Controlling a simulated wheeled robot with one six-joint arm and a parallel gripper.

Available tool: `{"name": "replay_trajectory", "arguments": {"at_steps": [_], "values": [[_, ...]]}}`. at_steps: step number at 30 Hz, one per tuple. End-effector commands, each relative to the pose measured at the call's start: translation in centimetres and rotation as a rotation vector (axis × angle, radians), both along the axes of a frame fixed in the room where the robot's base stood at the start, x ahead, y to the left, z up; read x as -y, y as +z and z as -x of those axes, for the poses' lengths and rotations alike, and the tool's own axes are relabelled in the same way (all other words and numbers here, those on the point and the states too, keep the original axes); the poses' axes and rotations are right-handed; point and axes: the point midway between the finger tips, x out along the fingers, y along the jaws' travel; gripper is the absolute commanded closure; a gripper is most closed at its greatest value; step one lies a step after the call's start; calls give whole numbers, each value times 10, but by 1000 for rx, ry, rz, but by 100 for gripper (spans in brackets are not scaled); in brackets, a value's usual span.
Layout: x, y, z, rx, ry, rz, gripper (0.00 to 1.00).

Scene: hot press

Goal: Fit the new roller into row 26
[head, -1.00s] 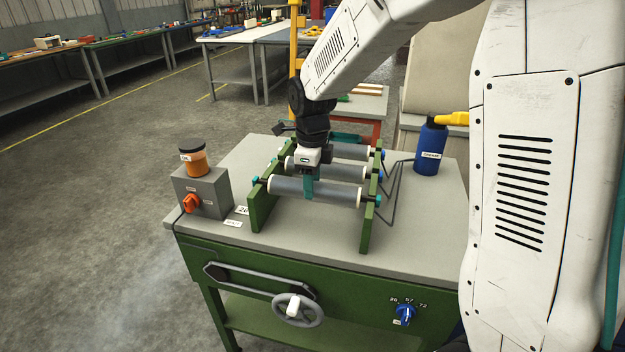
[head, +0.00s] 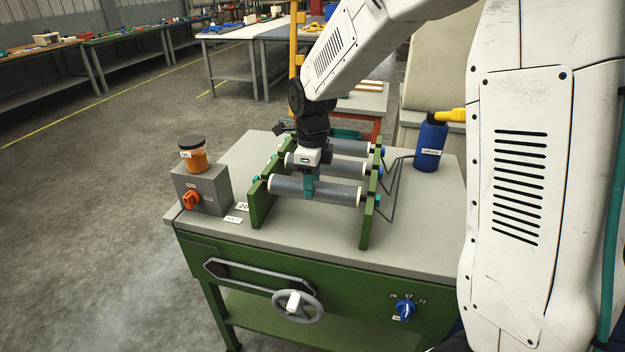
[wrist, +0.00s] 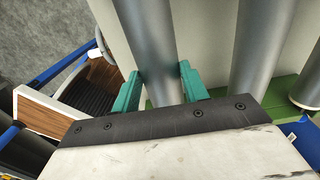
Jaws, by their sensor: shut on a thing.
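The grey roller with a white end collar (head: 335,192) lies level at the front of the green roller frame (head: 258,206), between its two side rails. My gripper (head: 308,188) points down and its teal fingers are shut around the roller's middle. In the wrist view the gripper (wrist: 160,90) has one finger on each side of the grey roller (wrist: 150,50). The roller's ends are close to the rails; I cannot tell whether they sit in the rail holders. A "26" label (head: 243,207) lies by the left rail near this front row.
Two more grey rollers, middle (head: 345,170) and rear (head: 350,147), sit behind in the frame. A grey switch box (head: 205,190) with an orange jar (head: 193,155) stands left. A blue bottle (head: 430,145) stands right. A handwheel (head: 298,306) and blue dial (head: 404,310) are on the bench front.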

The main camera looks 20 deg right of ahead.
Motion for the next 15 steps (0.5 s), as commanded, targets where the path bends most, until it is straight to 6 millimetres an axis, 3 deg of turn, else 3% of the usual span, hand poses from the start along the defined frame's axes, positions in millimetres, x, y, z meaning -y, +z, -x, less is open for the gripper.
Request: {"name": "replay_trajectory", "arguments": {"at_steps": [3, 4, 6, 15], "values": [[0, 1, -1, 1, 0, 0, 100], [0, 1, -1, 1, 0, 0, 53], [0, 1, -1, 1, 0, 0, 34], [0, 1, 0, 0, 0, 0, 31]]}}
